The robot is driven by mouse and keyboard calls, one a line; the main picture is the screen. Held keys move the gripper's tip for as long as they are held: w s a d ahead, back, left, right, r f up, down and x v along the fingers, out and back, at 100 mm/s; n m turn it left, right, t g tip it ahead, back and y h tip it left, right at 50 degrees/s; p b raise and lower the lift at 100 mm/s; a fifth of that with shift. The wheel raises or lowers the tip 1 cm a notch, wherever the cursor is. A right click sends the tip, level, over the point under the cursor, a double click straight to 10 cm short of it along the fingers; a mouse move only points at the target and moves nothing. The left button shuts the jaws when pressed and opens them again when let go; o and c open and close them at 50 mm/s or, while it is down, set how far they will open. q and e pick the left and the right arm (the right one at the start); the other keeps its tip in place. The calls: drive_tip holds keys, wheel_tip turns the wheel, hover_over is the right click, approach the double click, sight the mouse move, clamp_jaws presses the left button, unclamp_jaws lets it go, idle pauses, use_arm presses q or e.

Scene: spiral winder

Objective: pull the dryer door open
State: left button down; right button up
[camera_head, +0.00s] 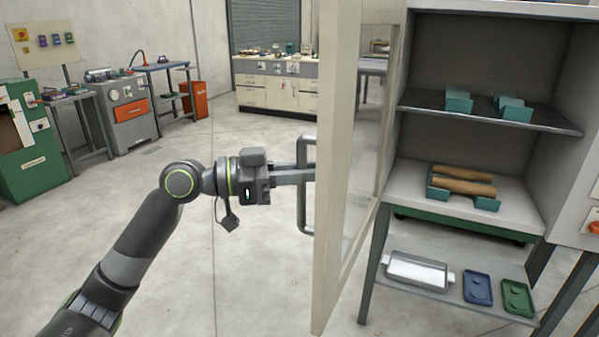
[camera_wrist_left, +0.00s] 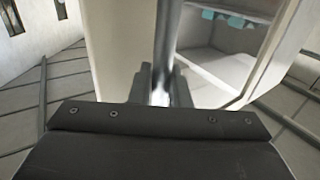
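The dryer door (camera_head: 338,150), a pale frame with a glass pane, stands swung well open from the dryer cabinet (camera_head: 590,150). The grey bar handle (camera_head: 301,215) is on the door's outer face, to the left of its edge. My left gripper (camera_head: 304,175) is at the middle of the handle. In the left wrist view the handle bar (camera_wrist_left: 166,50) runs upright between the two fingers (camera_wrist_left: 160,90), which look closed on it. My right gripper is out of view.
Inside the cabinet, teal holders (camera_head: 458,100) sit on the upper shelf, and brown rolls (camera_head: 463,180) lie in a holder below. A metal tray (camera_head: 418,271) and blue and green trays stand on the lower shelf. The floor left of the door is clear.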

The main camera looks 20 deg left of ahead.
use_arm(q)
drive_tip(key=c, duration=1.4)
unclamp_jaws()
drive_tip(key=shift+w+d, duration=0.1)
